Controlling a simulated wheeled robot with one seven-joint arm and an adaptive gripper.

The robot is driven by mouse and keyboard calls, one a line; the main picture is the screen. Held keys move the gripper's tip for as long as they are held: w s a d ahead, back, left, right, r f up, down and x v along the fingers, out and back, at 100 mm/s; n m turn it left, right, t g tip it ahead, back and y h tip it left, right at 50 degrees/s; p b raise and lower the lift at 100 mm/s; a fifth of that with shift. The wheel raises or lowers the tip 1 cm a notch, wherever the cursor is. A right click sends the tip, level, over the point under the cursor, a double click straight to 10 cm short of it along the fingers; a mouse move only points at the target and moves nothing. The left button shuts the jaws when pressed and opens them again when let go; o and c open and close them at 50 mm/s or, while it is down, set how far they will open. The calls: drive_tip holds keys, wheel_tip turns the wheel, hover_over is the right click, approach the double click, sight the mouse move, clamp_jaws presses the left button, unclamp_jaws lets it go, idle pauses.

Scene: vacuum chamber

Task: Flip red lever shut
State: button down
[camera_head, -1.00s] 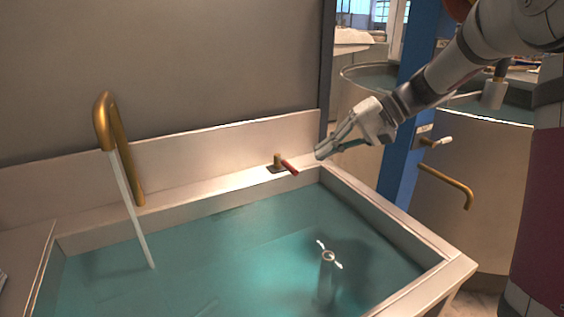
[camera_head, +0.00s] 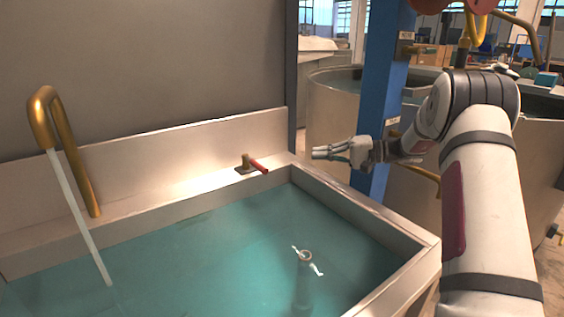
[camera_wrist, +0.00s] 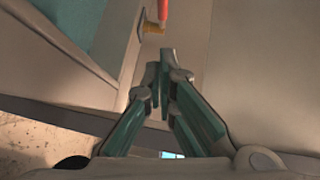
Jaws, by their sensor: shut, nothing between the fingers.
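The red lever (camera_head: 259,166) sits on a small brass valve (camera_head: 246,161) on the back ledge of the sink, near its right corner. It points right and toward the front. My gripper (camera_head: 316,153) is shut and empty, to the right of the lever and apart from it, fingers pointing left. In the wrist view the shut fingertips (camera_wrist: 161,72) are below the red lever (camera_wrist: 163,12), which shows at the top edge beside its brass base (camera_wrist: 152,29). A brass faucet (camera_head: 68,150) at the left pours a stream of water (camera_head: 80,215) into the sink.
The metal sink (camera_head: 405,226) is filled with teal water. An upright pipe (camera_head: 304,258) with white water at its top stands in it. A blue post (camera_head: 378,110) rises behind my gripper, and a round metal tank (camera_head: 330,122) is behind. A grey wall (camera_head: 150,70) backs the sink.

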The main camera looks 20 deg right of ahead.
sight(254, 166)
drive_tip(key=s+a+b+x, duration=0.1)
drive_tip(key=s+x, duration=0.1)
drive_tip(key=x, duration=1)
drive_tip(key=shift+a+f, duration=0.2)
drive_tip(key=shift+a, duration=0.3)
drive_tip(key=shift+s, duration=0.1)
drive_tip(key=shift+s+a+m+t+b, duration=0.2)
drive_tip(key=shift+s+m+t+b, duration=0.1)
drive_tip(key=shift+t+b, duration=0.1)
